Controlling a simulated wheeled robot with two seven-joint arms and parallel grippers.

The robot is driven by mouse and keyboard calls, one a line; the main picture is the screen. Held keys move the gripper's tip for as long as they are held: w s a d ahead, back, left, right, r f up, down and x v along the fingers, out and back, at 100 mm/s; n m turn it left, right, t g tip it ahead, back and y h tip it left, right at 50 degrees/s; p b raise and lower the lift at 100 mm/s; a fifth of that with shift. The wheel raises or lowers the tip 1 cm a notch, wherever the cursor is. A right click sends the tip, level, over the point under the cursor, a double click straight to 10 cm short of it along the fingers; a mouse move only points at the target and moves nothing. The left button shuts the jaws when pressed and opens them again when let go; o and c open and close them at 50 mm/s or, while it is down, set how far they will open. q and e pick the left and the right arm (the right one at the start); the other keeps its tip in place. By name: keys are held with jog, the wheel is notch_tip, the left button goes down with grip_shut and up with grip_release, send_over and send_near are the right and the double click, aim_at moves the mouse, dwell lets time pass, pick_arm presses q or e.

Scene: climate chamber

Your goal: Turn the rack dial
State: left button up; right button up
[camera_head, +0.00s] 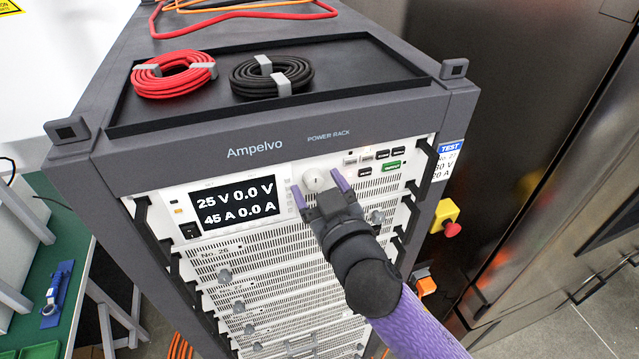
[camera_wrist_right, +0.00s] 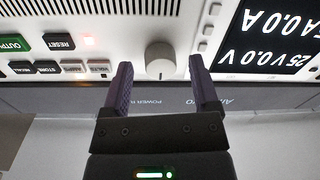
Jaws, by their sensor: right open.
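The rack dial (camera_head: 317,180) is a round pale knob on the white top panel of the power rack, right of the display. It also shows in the right wrist view (camera_wrist_right: 160,58), upside down there. My right gripper (camera_head: 318,192) has its two purple fingers spread, one on each side of the dial. In the right wrist view the fingertips (camera_wrist_right: 158,70) are open around the dial's near part, with gaps visible on both sides. The display (camera_head: 236,202) reads 25 V 0.0 V and 45 A 0.0 A. My left gripper is not seen.
Small buttons (camera_head: 391,167), one green, sit right of the dial. Red cable (camera_head: 172,74) and black cable (camera_head: 271,77) coils lie on the rack's top tray. A yellow box with a red button (camera_head: 446,219) is at the right side. A green bench (camera_head: 50,290) stands at left.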

grip_shut()
dwell(0.3)
jog(key=shift+n, duration=0.3)
jog(key=shift+r+n+p, duration=0.1)
jog(key=shift+n+p, duration=0.7)
jog(key=shift+n, duration=0.1)
jog(key=shift+n+p, duration=0.75)
jog(key=shift+n, duration=0.75)
jog(key=shift+n, duration=0.3)
grip_release()
